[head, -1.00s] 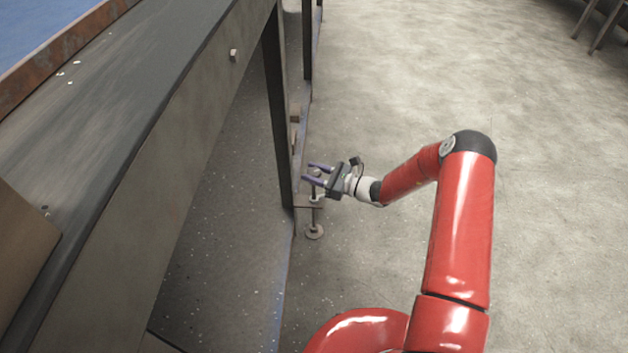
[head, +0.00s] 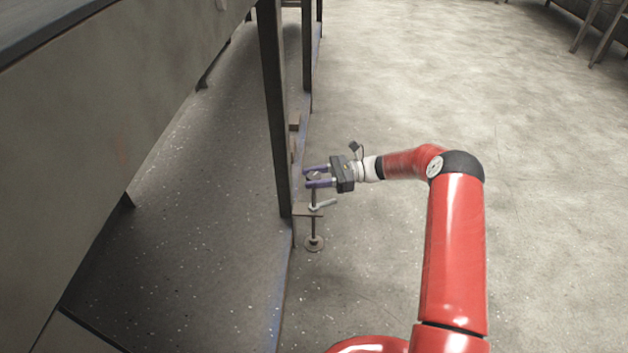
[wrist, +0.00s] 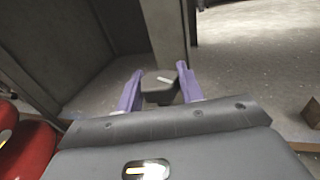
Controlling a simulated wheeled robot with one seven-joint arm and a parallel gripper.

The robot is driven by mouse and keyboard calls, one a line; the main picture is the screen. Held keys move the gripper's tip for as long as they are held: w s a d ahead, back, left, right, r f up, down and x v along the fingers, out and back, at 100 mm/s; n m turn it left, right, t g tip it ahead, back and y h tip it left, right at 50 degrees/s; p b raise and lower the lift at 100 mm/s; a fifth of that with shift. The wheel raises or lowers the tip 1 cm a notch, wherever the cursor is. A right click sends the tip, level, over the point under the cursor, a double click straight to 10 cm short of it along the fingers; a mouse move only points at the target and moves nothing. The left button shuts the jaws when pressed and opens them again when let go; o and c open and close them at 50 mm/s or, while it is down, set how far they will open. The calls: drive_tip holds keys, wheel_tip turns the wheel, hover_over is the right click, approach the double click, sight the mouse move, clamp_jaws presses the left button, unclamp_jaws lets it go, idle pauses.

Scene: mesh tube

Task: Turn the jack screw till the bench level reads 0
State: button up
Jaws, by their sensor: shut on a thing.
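In the head view the jack screw (head: 313,229) stands upright beside the dark bench leg (head: 277,120), its round foot (head: 314,244) on the floor. It passes through a flat bracket (head: 303,211) at the leg, with a pale lever (head: 324,204) above the bracket. My gripper (head: 317,178) reaches in from the right, its purple fingers shut on the screw's head. In the wrist view the fingers (wrist: 158,88) lie either side of the dark screw head (wrist: 158,95), which has a pale mark on top. No bench level or reading is in view.
The bench's grey side panel (head: 90,150) fills the left. Speckled floor lies under the bench. A small brown block (head: 294,121) sits beyond the leg.

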idle(0.3)
drive_tip(key=o, duration=1)
drive_tip(key=v, duration=0.7)
drive_tip(key=shift+d, duration=0.4)
drive_tip(key=shift+w, duration=0.1)
